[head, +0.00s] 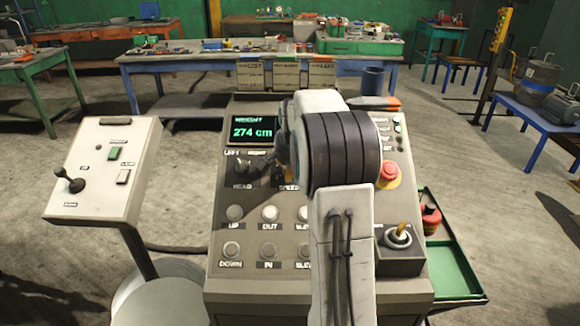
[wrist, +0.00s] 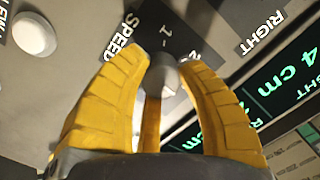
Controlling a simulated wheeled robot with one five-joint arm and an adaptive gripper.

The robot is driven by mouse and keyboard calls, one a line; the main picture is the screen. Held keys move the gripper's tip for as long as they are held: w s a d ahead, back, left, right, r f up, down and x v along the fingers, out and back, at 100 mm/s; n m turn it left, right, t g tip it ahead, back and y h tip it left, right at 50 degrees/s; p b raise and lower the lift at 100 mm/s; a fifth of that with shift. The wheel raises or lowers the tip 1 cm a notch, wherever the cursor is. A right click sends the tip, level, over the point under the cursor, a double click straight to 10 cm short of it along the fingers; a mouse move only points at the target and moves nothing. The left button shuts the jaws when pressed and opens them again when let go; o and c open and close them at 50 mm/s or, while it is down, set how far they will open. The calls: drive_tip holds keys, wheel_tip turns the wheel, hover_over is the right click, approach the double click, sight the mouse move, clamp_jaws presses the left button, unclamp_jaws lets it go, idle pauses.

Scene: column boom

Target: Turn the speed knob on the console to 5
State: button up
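The speed knob (wrist: 164,78) is a small grey knob on the console, beside the printed word SPEED in the wrist view. In the head view my arm covers the knob and most of the gripper. The grey console (head: 222,262) stands in front of me, with part of the SPEED label showing left of my arm.
The console display (head: 252,130) reads 274 cm. Round push buttons (head: 234,213) sit below the knob row. A red emergency button (head: 389,173) and a joystick (head: 398,236) are on the right. A white side panel with a lever (head: 70,180) stands at left. Workbenches are behind.

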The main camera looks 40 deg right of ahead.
drive_tip(key=shift+r, duration=0.1)
clamp_jaws()
drive_tip(key=shift+m+b, duration=0.3)
drive_tip(key=shift+b, duration=0.1)
drive_tip(key=shift+m+b, duration=0.6)
drive_tip(key=m+b, duration=0.1)
drive_tip(key=m, duration=0.1)
drive_tip(key=shift+m+b, duration=0.3)
drive_tip(key=m+b, duration=0.2)
drive_tip(key=m, duration=0.4)
drive_tip(key=shift+s+t, duration=0.1)
drive_tip(key=shift+t, duration=0.3)
drive_tip(key=shift+m, duration=0.3)
drive_tip(key=o, duration=0.6)
unclamp_jaws()
drive_tip(key=shift+d, duration=0.2)
drive_tip(key=shift+o, duration=1.2)
drive_tip(key=shift+a, duration=0.1)
